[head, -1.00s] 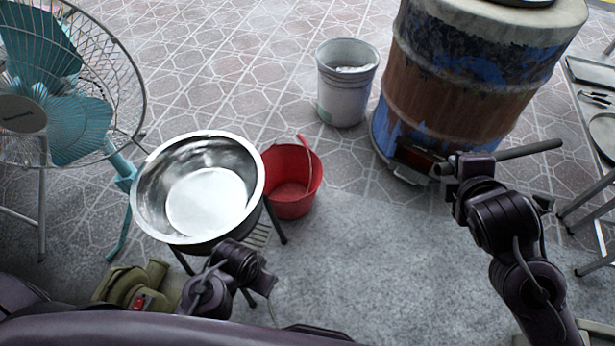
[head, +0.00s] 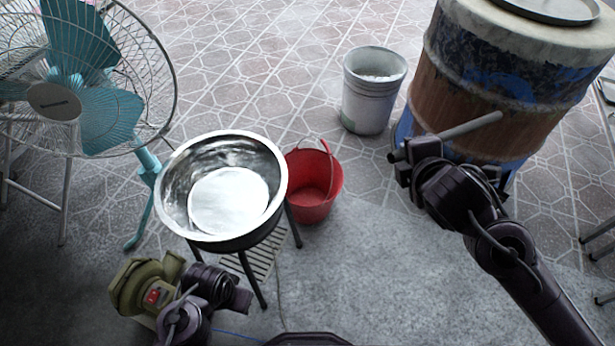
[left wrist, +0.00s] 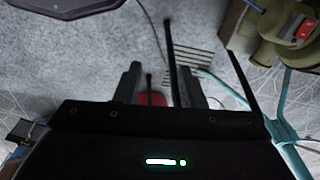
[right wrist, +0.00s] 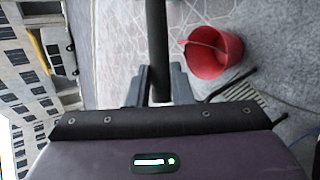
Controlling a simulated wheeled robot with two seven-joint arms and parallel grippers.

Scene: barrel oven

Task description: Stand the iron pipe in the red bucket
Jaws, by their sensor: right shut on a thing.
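The iron pipe (head: 472,127) is a grey rod in my right gripper (head: 412,152), which is shut on it near one end. In the head view it slants up to the right, in front of the barrel oven. It also shows between the fingers in the right wrist view (right wrist: 157,45). The red bucket (head: 313,190) stands upright on the floor, left of my right gripper and apart from the pipe. It also shows in the right wrist view (right wrist: 213,55). My left gripper (head: 238,297) is low, near the stool; its fingers (left wrist: 158,85) are apart and empty.
A metal basin (head: 170,205) on a black-legged stool (head: 258,258) stands close left of the bucket. A white bucket (head: 368,105) is behind it, beside the barrel oven (head: 475,75). A teal fan (head: 95,120) and green blower (head: 140,285) are at left.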

